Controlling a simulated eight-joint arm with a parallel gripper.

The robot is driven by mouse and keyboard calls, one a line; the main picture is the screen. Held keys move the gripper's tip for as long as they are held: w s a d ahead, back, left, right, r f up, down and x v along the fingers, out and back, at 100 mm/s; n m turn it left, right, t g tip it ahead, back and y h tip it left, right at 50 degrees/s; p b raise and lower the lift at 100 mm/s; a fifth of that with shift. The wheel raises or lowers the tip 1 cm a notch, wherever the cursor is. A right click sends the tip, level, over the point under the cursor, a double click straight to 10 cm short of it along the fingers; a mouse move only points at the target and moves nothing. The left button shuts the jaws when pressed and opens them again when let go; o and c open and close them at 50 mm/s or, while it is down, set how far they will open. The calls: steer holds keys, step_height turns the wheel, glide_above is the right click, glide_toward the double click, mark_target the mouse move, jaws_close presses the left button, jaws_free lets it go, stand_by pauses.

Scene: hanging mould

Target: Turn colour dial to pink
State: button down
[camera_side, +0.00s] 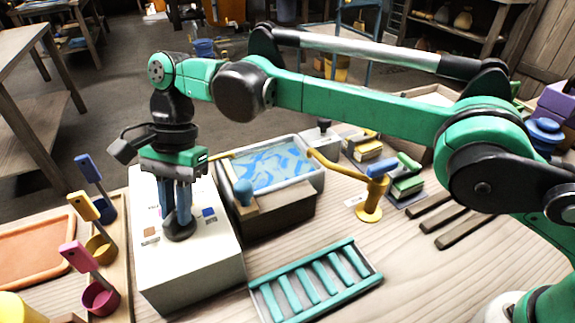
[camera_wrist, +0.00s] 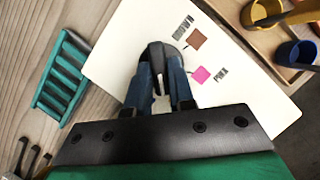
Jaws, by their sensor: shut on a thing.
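The white dial box (camera_side: 190,270) stands on the table below my gripper (camera_side: 176,215). Its dark round colour dial (camera_side: 180,234) is on the top face. My gripper points straight down, with its blue fingers shut on the dial's raised grip. In the wrist view the dial (camera_wrist: 157,60) sits between the fingers, with a pale mark on its grip. Which colour it points to I cannot tell. A pink swatch (camera_wrist: 199,74) labelled PINK and a brown swatch (camera_wrist: 198,40) lie to the right of the dial. A blue swatch (camera_side: 208,212) shows in the side view.
A basin of blue-patterned liquid (camera_side: 270,165) stands right of the box. A teal slatted rack (camera_side: 315,283) lies in front. Coloured cups with ladles (camera_side: 100,248) stand in a wooden tray on the left. A yellow tap-like post (camera_side: 369,205) stands at the right.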

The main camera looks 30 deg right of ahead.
steer(key=shift+n+g, duration=0.3)
steer(key=shift+n, duration=0.3)
steer(key=c, duration=0.8)
jaws_free()
steer(key=shift+o, duration=0.2)
steer(key=shift+m, duration=0.3)
